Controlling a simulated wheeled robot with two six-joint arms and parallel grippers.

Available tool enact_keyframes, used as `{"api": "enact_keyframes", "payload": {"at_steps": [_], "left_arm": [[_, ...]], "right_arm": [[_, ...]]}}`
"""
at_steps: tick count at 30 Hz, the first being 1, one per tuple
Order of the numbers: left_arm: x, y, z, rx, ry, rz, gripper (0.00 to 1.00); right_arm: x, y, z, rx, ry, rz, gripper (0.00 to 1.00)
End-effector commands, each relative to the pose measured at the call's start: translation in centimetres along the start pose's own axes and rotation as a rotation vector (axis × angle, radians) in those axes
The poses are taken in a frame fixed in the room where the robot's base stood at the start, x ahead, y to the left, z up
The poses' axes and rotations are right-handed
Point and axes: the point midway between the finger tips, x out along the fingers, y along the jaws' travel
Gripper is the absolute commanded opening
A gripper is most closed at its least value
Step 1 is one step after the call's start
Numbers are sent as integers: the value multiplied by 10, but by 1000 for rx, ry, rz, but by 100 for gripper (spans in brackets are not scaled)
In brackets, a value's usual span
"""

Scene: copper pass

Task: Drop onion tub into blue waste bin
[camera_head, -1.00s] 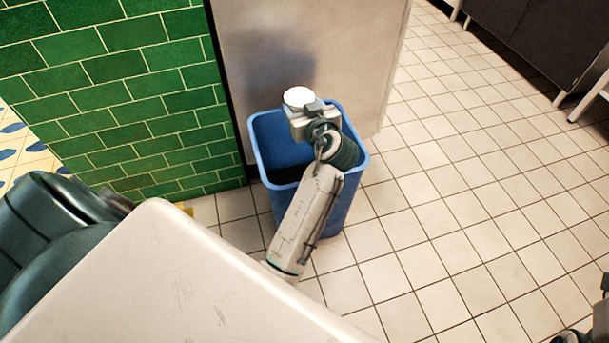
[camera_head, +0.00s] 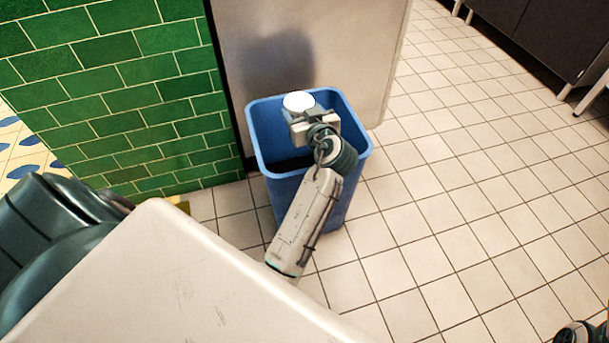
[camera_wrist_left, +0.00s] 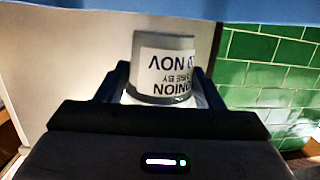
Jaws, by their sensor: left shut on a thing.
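The onion tub shows its round white lid (camera_head: 298,101) in the head view. In the left wrist view the tub (camera_wrist_left: 163,66) has a white label with "ONION", upside down in the picture. My left gripper (camera_head: 312,122) is shut on the tub, with a finger on each side of it in the left wrist view (camera_wrist_left: 163,88). The blue waste bin (camera_head: 343,200) stands on the floor, and the tub and gripper appear over its opening. Their height above the rim is hard to tell. My left forearm covers part of the bin's front. My right gripper is not in view.
A pale panel (camera_head: 350,45) stands right behind the bin. A green tiled wall (camera_head: 110,90) is to its left. The tiled floor (camera_head: 470,190) is open to the right, with a dark cabinet (camera_head: 530,35) at the far right.

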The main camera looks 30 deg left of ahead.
Motion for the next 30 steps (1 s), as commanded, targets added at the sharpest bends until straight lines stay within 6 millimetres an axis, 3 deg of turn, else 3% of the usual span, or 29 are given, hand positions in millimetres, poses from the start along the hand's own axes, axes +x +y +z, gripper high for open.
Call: {"api": "enact_keyframes", "payload": {"at_steps": [1,2,6,17,30], "left_arm": [[0,0,-1,0,1,0,34],[0,0,-1,0,1,0,63],[0,0,-1,0,1,0,86],[-1,0,-6,0,0,0,86],[-18,2,-77,6,-2,26,86]], "right_arm": [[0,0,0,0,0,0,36],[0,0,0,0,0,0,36],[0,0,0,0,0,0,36],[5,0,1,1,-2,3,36],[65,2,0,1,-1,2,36]]}}
